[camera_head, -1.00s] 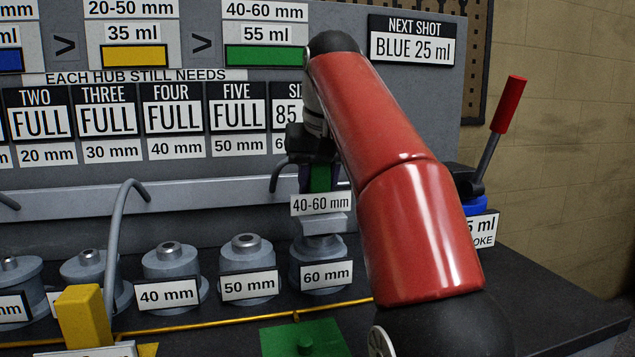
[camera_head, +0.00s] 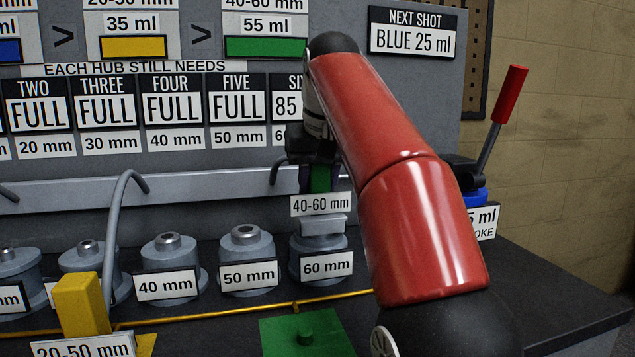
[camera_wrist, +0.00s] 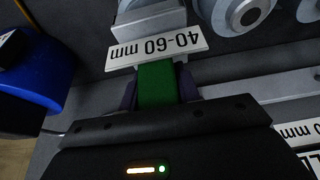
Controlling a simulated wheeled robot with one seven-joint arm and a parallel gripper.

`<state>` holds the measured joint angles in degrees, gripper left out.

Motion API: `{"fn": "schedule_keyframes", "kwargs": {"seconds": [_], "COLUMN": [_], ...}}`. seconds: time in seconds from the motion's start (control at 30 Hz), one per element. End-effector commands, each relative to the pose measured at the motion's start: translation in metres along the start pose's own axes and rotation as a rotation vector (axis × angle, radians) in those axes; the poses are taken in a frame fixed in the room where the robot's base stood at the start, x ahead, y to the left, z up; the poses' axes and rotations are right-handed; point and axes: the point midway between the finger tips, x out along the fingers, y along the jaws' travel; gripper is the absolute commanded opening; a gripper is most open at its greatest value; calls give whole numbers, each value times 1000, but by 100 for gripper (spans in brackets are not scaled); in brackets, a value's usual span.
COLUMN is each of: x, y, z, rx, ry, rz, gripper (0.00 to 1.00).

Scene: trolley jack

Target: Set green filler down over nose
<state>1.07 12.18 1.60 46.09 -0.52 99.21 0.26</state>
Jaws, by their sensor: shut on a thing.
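The green filler (camera_head: 320,180) is a green block with a "40-60 mm" label and a grey lower part (camera_head: 322,225). It hangs upright in my gripper (camera_head: 318,165), directly above the "60 mm" hub (camera_head: 298,262). The filler's grey foot overlaps the hub's top, so the nose there is hidden. I cannot tell whether they touch. In the wrist view my gripper's purple fingers (camera_wrist: 157,90) are shut on both sides of the green filler (camera_wrist: 157,78), with its label and grey body beyond.
The "50 mm" hub (camera_head: 246,245) and "40 mm" hub (camera_head: 168,257) stand to the left. A yellow filler (camera_head: 82,303) and curved grey hose (camera_head: 111,230) are farther left. A green pad with a peg (camera_head: 280,335) lies in front. A red-handled lever (camera_head: 510,95) stands right.

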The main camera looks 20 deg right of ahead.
Motion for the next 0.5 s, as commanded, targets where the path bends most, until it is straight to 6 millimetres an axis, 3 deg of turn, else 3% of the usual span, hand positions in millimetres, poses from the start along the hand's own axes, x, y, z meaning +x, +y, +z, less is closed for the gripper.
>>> {"fn": "schedule_keyframes", "kwargs": {"seconds": [0.5], "x": [7], "y": [0], "z": [4], "rx": [0], "ry": [5], "rz": [0], "gripper": [0]}}
